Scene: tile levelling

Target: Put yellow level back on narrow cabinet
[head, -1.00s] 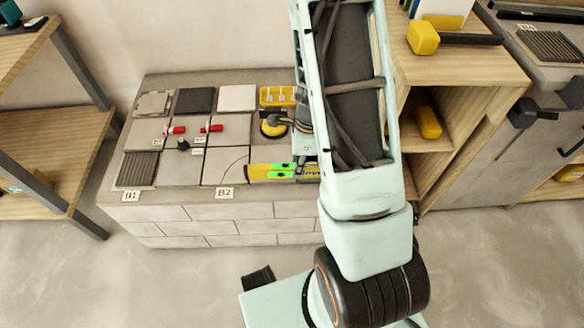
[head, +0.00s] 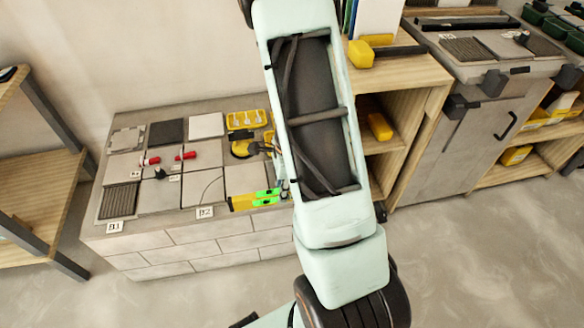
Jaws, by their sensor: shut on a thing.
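The yellow level (head: 240,203) with bright green marks is at the front right edge of the tiled block, right of the B2 label. My gripper (head: 283,190) is shut on its right part. My arm hides most of the gripper and the level's right end. I cannot tell whether the level touches the tiles or is just above them. The narrow cabinet (head: 425,73) is the open wooden unit right of the block, partly behind my arm.
The tiled block (head: 180,240) carries grey, dark and white tiles, red-handled pieces (head: 186,156), a yellow suction cup (head: 240,149) and a yellow tray (head: 247,118). A grey cabinet (head: 455,140) stands further right. A wooden shelf (head: 40,180) is at left. The floor in front is clear.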

